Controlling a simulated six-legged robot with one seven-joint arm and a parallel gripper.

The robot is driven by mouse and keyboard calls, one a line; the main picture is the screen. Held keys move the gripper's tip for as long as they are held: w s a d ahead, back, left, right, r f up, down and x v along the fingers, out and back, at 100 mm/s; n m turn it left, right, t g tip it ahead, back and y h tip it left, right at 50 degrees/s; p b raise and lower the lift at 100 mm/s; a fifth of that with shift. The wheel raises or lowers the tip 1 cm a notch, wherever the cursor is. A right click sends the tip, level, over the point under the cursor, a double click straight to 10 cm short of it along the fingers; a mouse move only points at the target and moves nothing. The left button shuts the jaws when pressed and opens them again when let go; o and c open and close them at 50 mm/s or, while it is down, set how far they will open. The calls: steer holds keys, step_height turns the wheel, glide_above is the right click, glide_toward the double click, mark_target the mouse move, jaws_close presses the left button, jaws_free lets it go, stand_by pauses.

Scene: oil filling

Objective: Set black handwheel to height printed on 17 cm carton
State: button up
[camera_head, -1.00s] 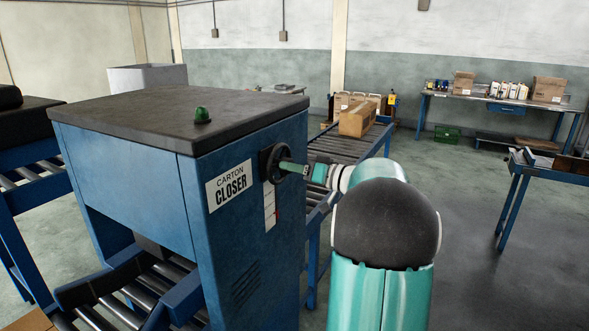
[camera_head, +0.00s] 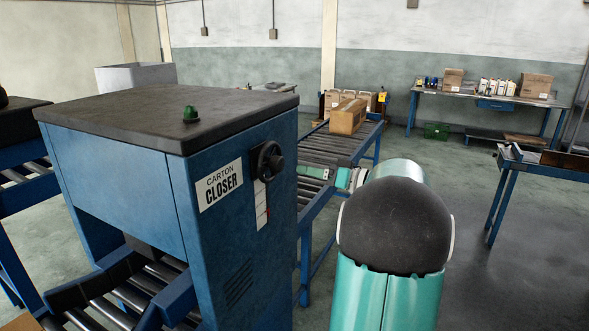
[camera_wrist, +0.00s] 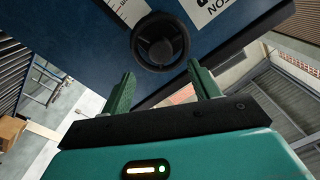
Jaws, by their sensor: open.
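The black handwheel (camera_head: 267,162) is on the side of the blue carton closer (camera_head: 220,215), right of its "CARTON CLOSER" label. A white scale strip (camera_head: 261,204) with red marks runs below the wheel; its figures are too small to read. In the wrist view the handwheel (camera_wrist: 160,42) shows whole, with its hub, just beyond my fingertips. My gripper (camera_wrist: 163,85) is open and empty, its two green fingers apart and clear of the wheel. In the head view my gripper (camera_head: 314,172) is right of the wheel. A brown carton (camera_head: 348,116) lies on the roller conveyor; no print on it is readable.
The roller conveyor (camera_head: 325,150) runs behind the closer, with several more boxes at its far end. A workbench (camera_head: 455,94) with boxes and bottles stands at the back right. Another table (camera_head: 560,168) is at the right edge.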

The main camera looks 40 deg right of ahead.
steer(key=v, duration=0.5)
steer(key=shift+s+d, duration=0.1)
steer(key=shift+s, duration=0.2)
steer(key=w+a+f+g+y, duration=0.15)
steer(key=a+g, duration=0.25)
steer(key=a, duration=0.9)
steer(key=a+f+g, duration=0.2)
steer(key=a+g, duration=0.3)
steer(key=a, duration=0.9)
steer(key=s+a+f+n+g+h, duration=0.1)
steer(key=s+a+f+h, duration=0.2)
steer(key=s+a, duration=0.3)
steer(key=s+a+f+g+h, duration=0.1)
steer(key=s+a+f+h, duration=0.3)
steer(key=s+a, duration=0.2)
steer(key=shift+s+a+f+n+h, duration=0.2)
steer(key=shift+s+a+n+h, duration=0.2)
steer(key=shift+a, duration=0.8)
